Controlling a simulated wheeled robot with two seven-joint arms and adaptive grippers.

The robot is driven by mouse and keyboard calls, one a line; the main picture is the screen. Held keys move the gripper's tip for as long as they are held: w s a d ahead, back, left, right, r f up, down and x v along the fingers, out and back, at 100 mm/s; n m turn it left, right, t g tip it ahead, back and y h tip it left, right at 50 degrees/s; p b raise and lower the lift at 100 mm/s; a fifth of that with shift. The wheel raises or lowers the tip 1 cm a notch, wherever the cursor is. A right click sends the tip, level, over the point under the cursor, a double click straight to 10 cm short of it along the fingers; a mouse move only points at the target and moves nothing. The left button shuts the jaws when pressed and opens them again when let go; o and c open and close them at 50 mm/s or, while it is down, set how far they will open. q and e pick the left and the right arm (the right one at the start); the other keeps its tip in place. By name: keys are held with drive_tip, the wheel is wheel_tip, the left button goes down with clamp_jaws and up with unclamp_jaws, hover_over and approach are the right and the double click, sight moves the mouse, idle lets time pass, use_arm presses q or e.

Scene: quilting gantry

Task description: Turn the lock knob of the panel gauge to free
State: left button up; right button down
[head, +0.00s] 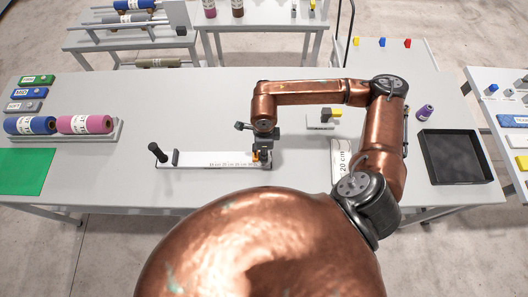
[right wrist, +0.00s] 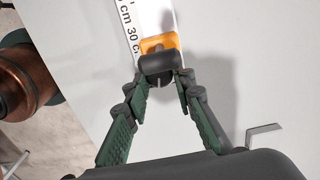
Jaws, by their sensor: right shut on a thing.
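The panel gauge (head: 215,160) is a long white scale lying on the table, with a black upright handle (head: 156,152) at its left end. An orange slider (head: 256,154) sits near its right end; the right wrist view shows it (right wrist: 158,43) by the 30 cm mark. The dark lock knob (right wrist: 157,68) sticks out from the slider towards my wrist. My right gripper (right wrist: 159,84) has its green fingers on both sides of the knob, shut on it. In the head view my right gripper (head: 262,150) partly hides the slider. The knob's turn position is unclear. My left gripper is not in view.
A "20 cm" card (head: 343,160) and a small block with a yellow part (head: 331,113) lie right of the gauge. A black tray (head: 456,157) and purple spool (head: 425,112) are farther right. Fabric rolls (head: 85,124) and a green mat (head: 25,172) are at left.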

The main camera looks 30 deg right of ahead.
drive_tip(key=m+b, duration=0.1)
drive_tip(key=m, duration=0.2)
drive_tip(key=shift+s+a+m+b, duration=0.1)
drive_tip(key=shift+m+b, duration=0.55)
drive_tip(key=shift+m, duration=0.85)
drive_tip(key=c, duration=1.6)
unclamp_jaws()
drive_tip(key=shift+r, duration=0.1)
wheel_tip(320, 180, up, 12)
drive_tip(key=shift+f, duration=0.1)
